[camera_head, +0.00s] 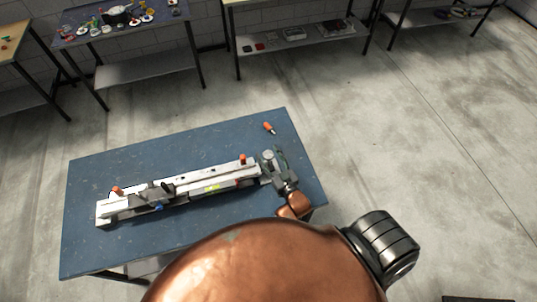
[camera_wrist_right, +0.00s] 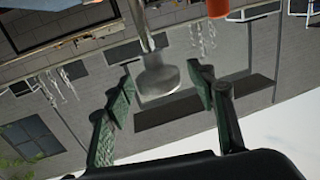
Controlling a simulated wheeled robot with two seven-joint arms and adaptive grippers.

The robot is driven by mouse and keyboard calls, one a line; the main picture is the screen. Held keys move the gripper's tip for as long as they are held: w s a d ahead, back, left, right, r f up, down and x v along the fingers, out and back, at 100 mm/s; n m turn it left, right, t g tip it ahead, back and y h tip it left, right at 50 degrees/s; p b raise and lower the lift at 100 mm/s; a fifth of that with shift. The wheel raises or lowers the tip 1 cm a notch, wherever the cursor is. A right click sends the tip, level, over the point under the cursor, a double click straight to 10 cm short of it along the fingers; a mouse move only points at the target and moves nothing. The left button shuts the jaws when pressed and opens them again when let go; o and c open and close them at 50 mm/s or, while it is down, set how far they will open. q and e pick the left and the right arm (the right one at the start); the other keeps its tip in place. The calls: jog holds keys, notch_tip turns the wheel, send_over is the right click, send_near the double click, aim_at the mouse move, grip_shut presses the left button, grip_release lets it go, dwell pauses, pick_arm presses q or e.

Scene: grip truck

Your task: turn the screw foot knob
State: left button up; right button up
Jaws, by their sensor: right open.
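The long light-grey metal device (camera_head: 180,188) lies along the blue table in the head view, with orange knobs standing on it. At its right end is a grey round screw foot knob (camera_head: 268,155). In the right wrist view, the knob (camera_wrist_right: 157,80) is a grey flared disc on a metal stem. My right gripper (camera_head: 273,158) is open at this end of the device. Its two green-grey fingers (camera_wrist_right: 162,90) stand on either side of the knob, with visible gaps and no clear contact. My left gripper is not in view.
An orange-tipped tool (camera_head: 268,127) lies loose on the blue table (camera_head: 120,167) beyond the gripper. Other workbenches (camera_head: 130,35) with items stand along the back wall. Open concrete floor (camera_head: 420,130) lies to the right of the table.

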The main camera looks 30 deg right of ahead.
jog(key=s, duration=1.2)
jog(key=shift+a, duration=0.35)
dwell(0.5)
